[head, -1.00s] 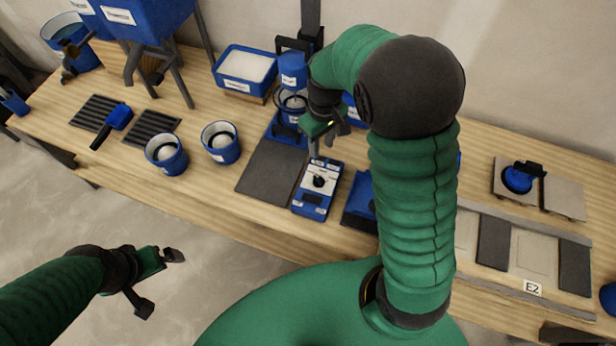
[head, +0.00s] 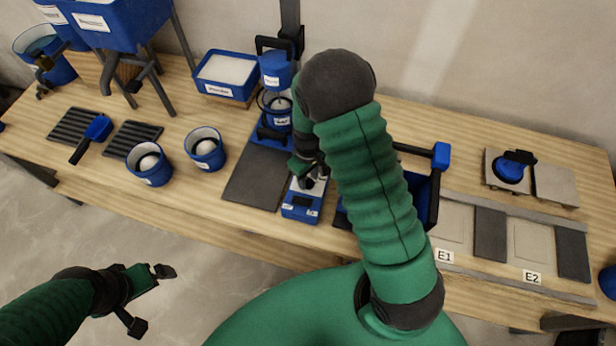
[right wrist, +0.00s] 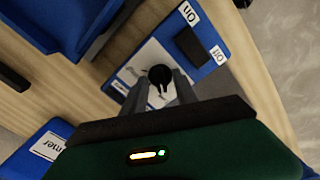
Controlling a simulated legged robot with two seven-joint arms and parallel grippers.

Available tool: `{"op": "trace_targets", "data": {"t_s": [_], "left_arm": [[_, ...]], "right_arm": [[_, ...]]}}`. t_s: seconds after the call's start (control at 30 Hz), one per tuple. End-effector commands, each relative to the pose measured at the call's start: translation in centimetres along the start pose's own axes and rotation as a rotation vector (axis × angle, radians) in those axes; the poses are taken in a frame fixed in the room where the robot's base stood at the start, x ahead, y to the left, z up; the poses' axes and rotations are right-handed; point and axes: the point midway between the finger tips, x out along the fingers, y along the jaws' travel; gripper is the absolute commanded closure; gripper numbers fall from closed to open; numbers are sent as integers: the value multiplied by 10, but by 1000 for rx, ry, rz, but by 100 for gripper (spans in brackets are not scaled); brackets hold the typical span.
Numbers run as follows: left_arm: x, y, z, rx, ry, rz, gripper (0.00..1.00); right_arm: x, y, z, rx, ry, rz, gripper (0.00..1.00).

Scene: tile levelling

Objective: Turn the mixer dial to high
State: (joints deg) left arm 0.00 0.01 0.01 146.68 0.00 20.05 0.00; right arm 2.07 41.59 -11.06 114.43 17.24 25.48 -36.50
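The mixer's blue control box (head: 301,208) lies on the bench, with a pale top face. Its black dial (right wrist: 159,74) shows in the right wrist view; my right gripper mostly covers it in the head view. A black rocker switch (right wrist: 191,46) marked On and Off sits on the box beside it. My right gripper (head: 308,182) points down over the box. Its two fingertips (right wrist: 160,86) are at the dial, one on either side; whether they press on it I cannot tell. The blue mixer (head: 276,85) stands behind. My left gripper (head: 152,299) is open and empty, off the bench's front.
A dark mat (head: 254,178) lies left of the box. Two blue buckets (head: 205,148) stand farther left. A blue tray (head: 427,190) with a handle is right of the box, partly behind my arm. Tiles marked E1 and E2 lie at the right.

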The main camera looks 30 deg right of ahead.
Motion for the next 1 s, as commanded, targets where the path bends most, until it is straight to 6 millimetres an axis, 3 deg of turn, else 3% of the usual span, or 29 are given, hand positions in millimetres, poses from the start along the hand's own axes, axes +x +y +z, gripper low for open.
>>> {"op": "trace_targets", "data": {"t_s": [0.13, 0.4, 1.0], "left_arm": [[0, 0, 0, 0, 0, 0, 0], [0, 0, 0, 0, 0, 0, 0], [-8, 0, -2, 0, 0, 0, 0]], "right_arm": [[0, 0, 0, 0, 0, 0, 67], [-1, 0, 0, 0, 0, 0, 100], [-3, 0, -1, 74, 1, 1, 100]]}}
